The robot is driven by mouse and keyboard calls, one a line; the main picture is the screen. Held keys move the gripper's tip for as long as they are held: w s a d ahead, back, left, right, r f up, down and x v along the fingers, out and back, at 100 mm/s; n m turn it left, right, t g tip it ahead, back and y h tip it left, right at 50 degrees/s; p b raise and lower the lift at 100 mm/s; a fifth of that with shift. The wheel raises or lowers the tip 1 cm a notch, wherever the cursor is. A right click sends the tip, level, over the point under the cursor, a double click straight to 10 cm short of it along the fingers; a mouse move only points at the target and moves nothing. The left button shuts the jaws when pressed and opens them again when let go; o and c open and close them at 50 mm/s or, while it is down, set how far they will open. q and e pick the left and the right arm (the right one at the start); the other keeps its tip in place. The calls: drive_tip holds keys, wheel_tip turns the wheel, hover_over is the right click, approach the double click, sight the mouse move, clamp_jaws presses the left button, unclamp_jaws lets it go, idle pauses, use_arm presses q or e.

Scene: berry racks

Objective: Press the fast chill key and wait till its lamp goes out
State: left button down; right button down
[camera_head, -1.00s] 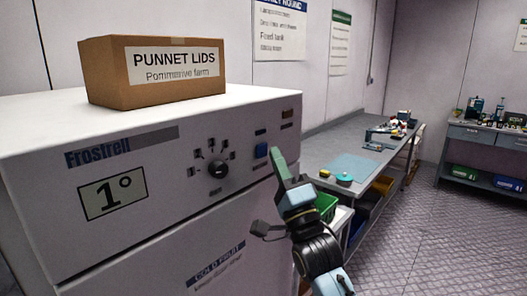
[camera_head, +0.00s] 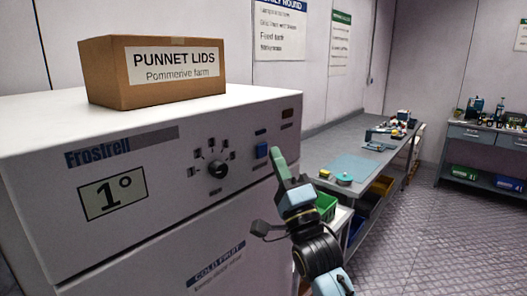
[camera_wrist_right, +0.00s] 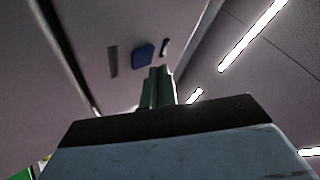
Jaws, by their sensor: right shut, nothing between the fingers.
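The white Frostrell chiller (camera_head: 150,225) stands on the left, its front showing a 1° display (camera_head: 112,194) and a round dial (camera_head: 218,169). The blue key (camera_head: 262,150) is on the panel's right part, and it also shows in the right wrist view (camera_wrist_right: 143,54). A small brownish lamp window (camera_head: 287,113) sits above the key and looks dull, with no clear glow. My right gripper (camera_head: 278,158), green-fingered and shut on nothing, has its tips just right of the key. The wrist view shows the fingertips (camera_wrist_right: 158,72) close to it; contact cannot be told. My left gripper is out of view.
A cardboard box of punnet lids (camera_head: 160,92) sits on the chiller. A grey bench (camera_head: 335,141) with a teal mat runs along the wall to the right, with a green bin (camera_head: 326,206) near my right arm. The floor at the right is clear.

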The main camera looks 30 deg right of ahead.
drive_tip(key=shift+w, duration=0.1)
drive_tip(key=shift+w+a, duration=0.2)
drive_tip(key=shift+w, duration=0.1)
drive_tip(key=shift+w+a, duration=0.15)
drive_tip(key=shift+w, duration=0.25)
idle(0.8)
drive_tip(key=shift+s, duration=0.1)
drive_tip(key=shift+s+d+p, duration=0.35)
drive_tip(key=shift+s+p, duration=0.05)
drive_tip(key=shift+s, duration=0.35)
drive_tip(key=s, duration=0.1)
drive_tip(key=s+d, duration=0.1)
drive_tip(key=s, duration=0.1)
drive_tip(key=s+d+p, duration=0.1)
drive_tip(key=shift+s, duration=0.3)
